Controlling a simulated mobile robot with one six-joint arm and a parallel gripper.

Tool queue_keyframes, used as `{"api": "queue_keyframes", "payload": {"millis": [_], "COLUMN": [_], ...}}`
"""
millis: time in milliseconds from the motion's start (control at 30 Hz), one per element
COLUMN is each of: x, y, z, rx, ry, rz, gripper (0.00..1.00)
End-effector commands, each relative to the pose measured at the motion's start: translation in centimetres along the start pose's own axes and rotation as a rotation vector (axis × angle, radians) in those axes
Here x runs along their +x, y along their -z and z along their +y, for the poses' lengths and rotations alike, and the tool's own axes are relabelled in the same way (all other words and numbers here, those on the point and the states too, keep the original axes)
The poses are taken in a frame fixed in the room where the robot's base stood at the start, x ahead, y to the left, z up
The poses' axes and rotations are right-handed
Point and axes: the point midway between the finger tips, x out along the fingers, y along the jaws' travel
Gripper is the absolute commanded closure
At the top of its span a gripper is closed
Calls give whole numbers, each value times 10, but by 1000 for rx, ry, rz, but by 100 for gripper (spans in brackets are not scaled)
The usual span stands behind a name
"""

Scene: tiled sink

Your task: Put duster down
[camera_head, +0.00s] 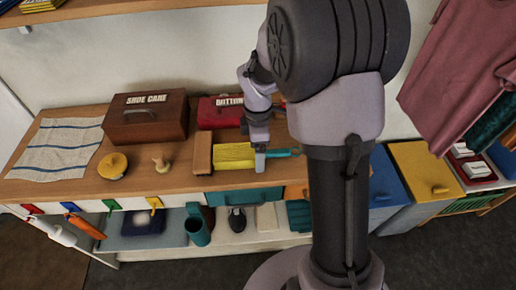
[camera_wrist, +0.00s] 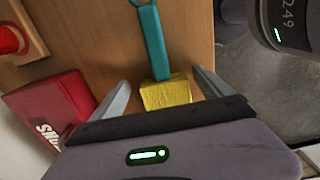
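The duster has a yellow head (camera_head: 233,156) and a teal handle (camera_head: 284,152) and appears to lie on the wooden counter. In the wrist view the yellow head (camera_wrist: 166,93) sits between my fingers and the teal handle (camera_wrist: 152,42) points away from me. My gripper (camera_head: 260,158) is low at the duster, near where head and handle meet. In the wrist view my gripper (camera_wrist: 163,92) has its fingers spread wide, with a gap on each side of the yellow head. Part of the head is hidden behind my gripper body.
A wooden block (camera_head: 202,154) lies left of the duster. A red box (camera_head: 218,113) and a brown shoe care box (camera_head: 146,117) stand behind. A yellow round item (camera_head: 112,166) and a striped cloth (camera_head: 60,148) lie further left. The counter's front edge is close.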

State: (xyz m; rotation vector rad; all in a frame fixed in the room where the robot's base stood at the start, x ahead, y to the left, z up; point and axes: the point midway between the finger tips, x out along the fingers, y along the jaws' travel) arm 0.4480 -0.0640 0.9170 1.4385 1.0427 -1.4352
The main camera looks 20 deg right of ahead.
Motion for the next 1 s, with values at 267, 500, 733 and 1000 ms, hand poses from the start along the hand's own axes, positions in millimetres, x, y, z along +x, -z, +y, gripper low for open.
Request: {"api": "queue_keyframes", "payload": {"millis": [267,500,733,1000], "x": [-21,-91,-125,-224], "y": [0,0,1,29], "z": [0,1,-1,-106], "rx": [0,0,11,793], "ry": [-2,-3,-5,-162], "rz": [1,1,2,234], "gripper": [11,11,11,11]}}
